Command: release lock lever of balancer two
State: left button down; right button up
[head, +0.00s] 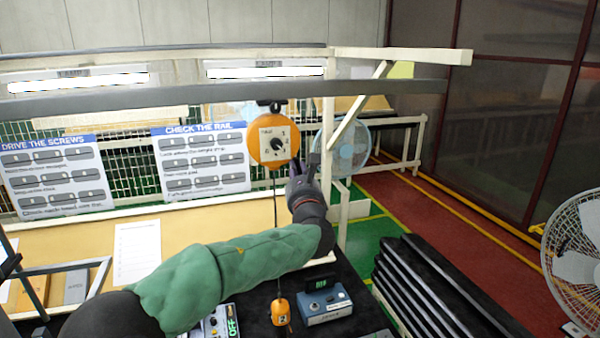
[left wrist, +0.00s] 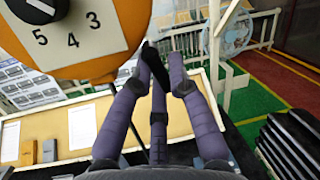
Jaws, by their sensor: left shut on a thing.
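An orange round balancer (head: 273,140) with a pale dial plate and black knob hangs from the overhead rail. It fills the upper left of the left wrist view (left wrist: 110,62), where dial numbers 3, 4 and 5 show. My left gripper (head: 301,168) is at the balancer's lower right edge. In the left wrist view its purple fingers (left wrist: 162,62) come together beside the balancer's rim, shut on a small dark part that looks like the lock lever. The fingers mostly hide that part, so its position cannot be told. My right gripper is not in view.
A cable runs down from the balancer to an orange tool (head: 280,311) above the dark bench. A grey-blue device (head: 324,307) stands beside it. A cream post (head: 327,150) rises close behind my gripper. Black stacked panels (head: 440,290) and a fan (head: 578,250) are at right.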

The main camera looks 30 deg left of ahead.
pick_arm(q)
jog(key=shift+s+a+r+m+h, duration=0.15)
jog(key=shift+m+h, duration=0.25)
jog(key=shift+m, duration=0.9)
jog(key=c, duration=1.2)
grip_release()
jog(key=shift+o, duration=0.2)
jog(key=shift+a+r, duration=0.1)
jog(key=shift+s, duration=0.1)
